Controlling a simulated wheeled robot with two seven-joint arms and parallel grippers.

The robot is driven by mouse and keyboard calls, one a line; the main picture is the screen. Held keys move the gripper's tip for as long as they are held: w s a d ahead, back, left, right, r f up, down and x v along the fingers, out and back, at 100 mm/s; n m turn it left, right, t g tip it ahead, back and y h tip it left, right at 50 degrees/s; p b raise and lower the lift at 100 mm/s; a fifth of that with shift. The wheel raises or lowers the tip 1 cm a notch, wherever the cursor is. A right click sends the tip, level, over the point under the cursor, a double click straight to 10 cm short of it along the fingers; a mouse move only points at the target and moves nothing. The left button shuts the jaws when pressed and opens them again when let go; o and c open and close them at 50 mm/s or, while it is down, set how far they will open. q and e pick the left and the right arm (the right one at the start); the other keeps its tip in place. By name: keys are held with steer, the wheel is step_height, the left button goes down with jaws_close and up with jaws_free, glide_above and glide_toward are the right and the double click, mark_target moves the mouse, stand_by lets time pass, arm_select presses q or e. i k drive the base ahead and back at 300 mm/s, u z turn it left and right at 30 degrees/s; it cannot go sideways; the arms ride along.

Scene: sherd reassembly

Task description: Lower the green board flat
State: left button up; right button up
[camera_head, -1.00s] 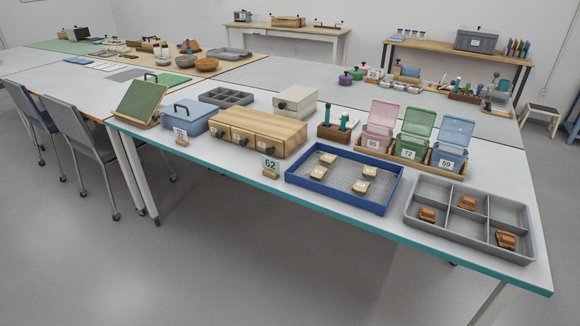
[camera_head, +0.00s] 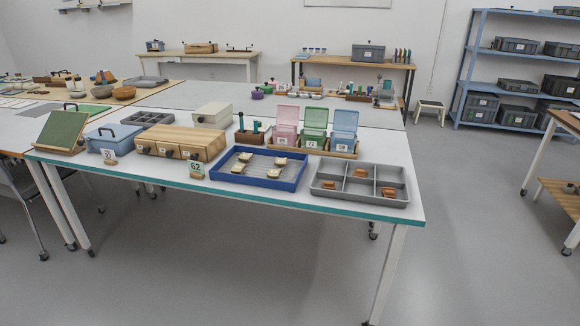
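The green board (camera_head: 62,131) stands tilted up on a wooden base at the left end of the near table (camera_head: 300,207). Its green face leans back and looks toward the front. The blue lidded box with a dark handle (camera_head: 113,138) is just to its right. Neither of my grippers shows in the head view, and nothing touches the board.
Right of the blue box are a wooden drawer unit (camera_head: 181,142), a number 62 card (camera_head: 196,169), a blue tray (camera_head: 259,182) with several sherds and a grey divided tray (camera_head: 360,198). Chairs stand at the left. The floor (camera_head: 240,270) in front is clear.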

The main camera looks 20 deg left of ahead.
mark_target(62, 132)
steer(key=z, duration=0.2)
steer(key=i, duration=0.75)
steer(key=u, duration=0.75)
steer(key=i, duration=0.45)
steer(key=u, duration=0.45)
